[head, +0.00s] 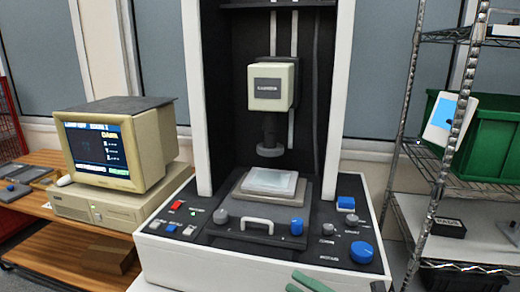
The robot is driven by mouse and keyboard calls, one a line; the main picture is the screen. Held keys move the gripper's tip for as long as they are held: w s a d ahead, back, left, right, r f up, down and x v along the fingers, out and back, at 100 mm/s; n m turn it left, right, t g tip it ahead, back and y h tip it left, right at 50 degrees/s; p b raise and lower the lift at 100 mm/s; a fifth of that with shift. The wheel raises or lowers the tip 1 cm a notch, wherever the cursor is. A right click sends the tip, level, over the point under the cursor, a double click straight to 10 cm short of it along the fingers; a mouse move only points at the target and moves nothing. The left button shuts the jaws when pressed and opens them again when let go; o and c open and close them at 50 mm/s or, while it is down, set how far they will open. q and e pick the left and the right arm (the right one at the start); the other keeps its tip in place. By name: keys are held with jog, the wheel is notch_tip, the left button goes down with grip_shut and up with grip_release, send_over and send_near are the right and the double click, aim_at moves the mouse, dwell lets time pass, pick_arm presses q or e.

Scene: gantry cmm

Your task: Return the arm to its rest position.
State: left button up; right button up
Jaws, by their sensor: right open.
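My right gripper (303,284) shows only at the bottom edge, with two green fingertips a little apart. It is open with nothing seen between the tips. It appears in front of the front edge of the white and black machine (160,250). Most of my right arm is out of the picture. My left gripper is not in view.
A computer monitor (115,145) stands left on a wooden bench (70,250). A wire rack with a green bin (490,140) stands right.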

jog(key=s+d+f+m+t+h, duration=0.25)
jog(key=f+m+h, duration=0.45)
jog(key=m, duration=0.4)
jog(key=s+d+f+m+t+h, duration=0.2)
jog(key=d+f+m+t+h, duration=0.15)
jog(key=f+m+h, duration=0.55)
jog(key=s+d+f+m+g+p, duration=0.1)
jog(key=s+d+f+m+g, duration=0.1)
jog(key=s+f+m+g, duration=0.5)
jog(key=s+f+m, duration=0.4)
jog(key=s, duration=0.4)
jog(key=shift+d+f, duration=0.2)
jog(key=shift+f, duration=0.2)
